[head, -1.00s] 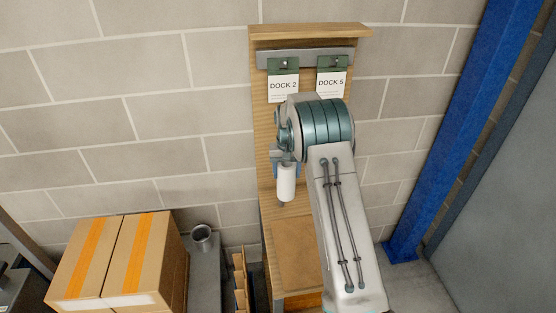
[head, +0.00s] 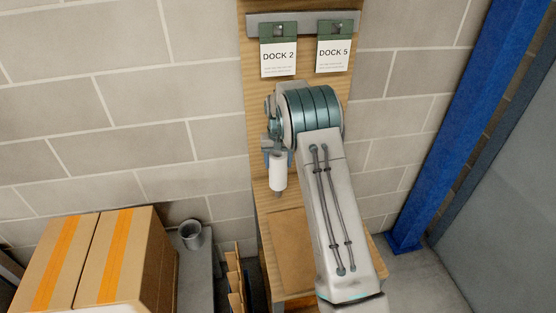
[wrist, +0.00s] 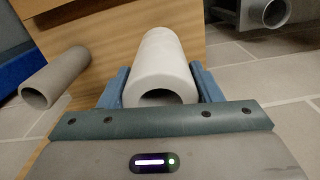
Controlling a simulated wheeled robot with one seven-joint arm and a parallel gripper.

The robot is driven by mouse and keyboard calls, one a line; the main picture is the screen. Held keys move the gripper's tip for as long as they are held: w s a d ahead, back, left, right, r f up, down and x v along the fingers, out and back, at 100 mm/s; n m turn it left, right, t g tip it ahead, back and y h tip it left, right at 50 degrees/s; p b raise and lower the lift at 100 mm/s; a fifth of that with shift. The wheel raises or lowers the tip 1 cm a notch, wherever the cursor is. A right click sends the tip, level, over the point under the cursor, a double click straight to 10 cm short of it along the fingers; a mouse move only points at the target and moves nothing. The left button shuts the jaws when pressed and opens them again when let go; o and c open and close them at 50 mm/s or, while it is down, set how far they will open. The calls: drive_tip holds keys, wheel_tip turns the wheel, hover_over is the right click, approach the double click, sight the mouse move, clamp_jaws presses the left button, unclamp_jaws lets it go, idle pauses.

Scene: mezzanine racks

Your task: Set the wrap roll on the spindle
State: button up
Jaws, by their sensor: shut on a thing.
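The white wrap roll (wrist: 164,62) is a hollow cylinder between the two blue-grey fingers of my gripper (wrist: 161,86) in the wrist view, its open end towards the camera. In the head view the roll (head: 278,172) hangs about upright below my gripper (head: 277,154), in front of the wooden back panel. My gripper is shut on it. I cannot make out the spindle for certain. A grey-brown hollow tube (wrist: 52,78) shows at the left of the wrist view, apart from the roll; what it is remains unclear.
A wooden bench (head: 290,245) stands below the roll, partly hidden by my arm. Dock 2 (head: 278,55) and Dock 5 (head: 333,53) tags hang above. Taped cartons (head: 80,265) and a grey cup-like cylinder (head: 190,235) stand left. A blue post (head: 440,130) rises right.

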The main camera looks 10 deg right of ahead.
sight(278, 172)
drive_tip(key=shift+f+b, duration=0.95)
drive_tip(key=shift+f, duration=1.2)
drive_tip(key=shift+f+b, duration=0.55)
drive_tip(key=o, duration=0.6)
wheel_tip(278, 172, up, 11)
drive_tip(key=p, duration=0.6)
idle(0.4)
